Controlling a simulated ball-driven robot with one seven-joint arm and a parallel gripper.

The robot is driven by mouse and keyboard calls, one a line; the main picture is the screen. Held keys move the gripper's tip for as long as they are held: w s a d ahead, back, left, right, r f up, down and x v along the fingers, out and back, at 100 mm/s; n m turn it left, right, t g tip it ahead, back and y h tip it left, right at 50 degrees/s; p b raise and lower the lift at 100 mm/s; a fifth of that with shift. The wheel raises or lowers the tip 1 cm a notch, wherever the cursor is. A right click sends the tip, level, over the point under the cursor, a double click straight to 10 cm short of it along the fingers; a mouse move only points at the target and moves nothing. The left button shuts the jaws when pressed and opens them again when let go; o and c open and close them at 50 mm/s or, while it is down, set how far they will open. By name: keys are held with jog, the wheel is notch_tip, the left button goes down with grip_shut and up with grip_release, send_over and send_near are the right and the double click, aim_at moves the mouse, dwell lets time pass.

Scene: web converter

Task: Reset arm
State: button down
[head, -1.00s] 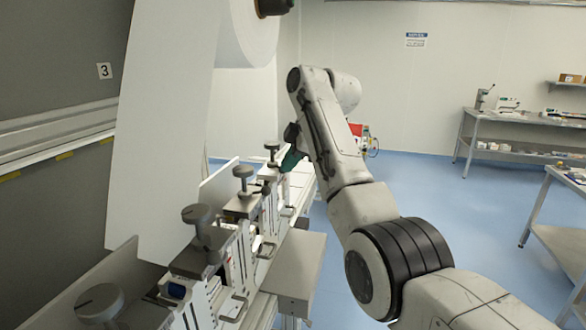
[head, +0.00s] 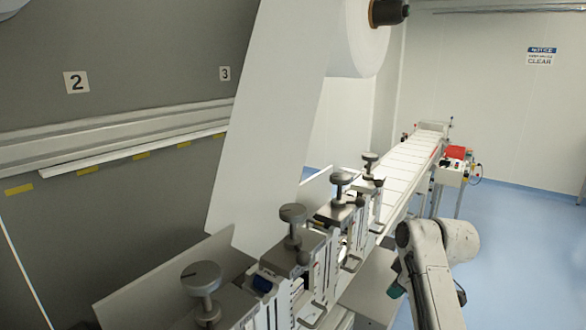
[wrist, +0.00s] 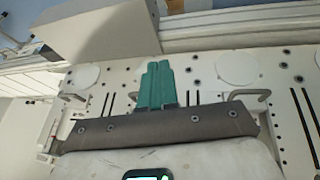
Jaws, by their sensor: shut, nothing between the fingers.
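My gripper (wrist: 155,68) shows in the wrist view as two teal fingers side by side, pressed together with nothing between them. Behind the fingers, the wrist view shows a pale machine plate with slots, holes and handles (wrist: 262,97). I cannot tell how far the fingertips are from it. In the head view my arm (head: 432,280) is bent at the lower right, beside the converter line. Only a bit of teal shows there at the arm's left side; the fingertips are not clear.
The converter's knobbed stations (head: 292,215) run along the arm's left, with a white web (head: 270,110) hanging from a roll (head: 358,40). A conveyor (head: 412,155) leads away to a red-topped control box (head: 455,160). Blue floor (head: 530,230) is open on the right.

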jog(key=s+d+f+m+g+h+b, duration=0.15)
jog(key=s+f+m, duration=0.45)
jog(key=s+f, duration=1.45)
jog(key=s+d+f+m+g+h+b, duration=0.1)
jog(key=s+m, duration=0.4)
jog(key=s, duration=2.1)
jog(key=shift+d+g+b, duration=0.25)
jog(key=shift+g+b, duration=0.2)
jog(key=shift+b, duration=0.05)
jog(key=shift+s+f, duration=0.1)
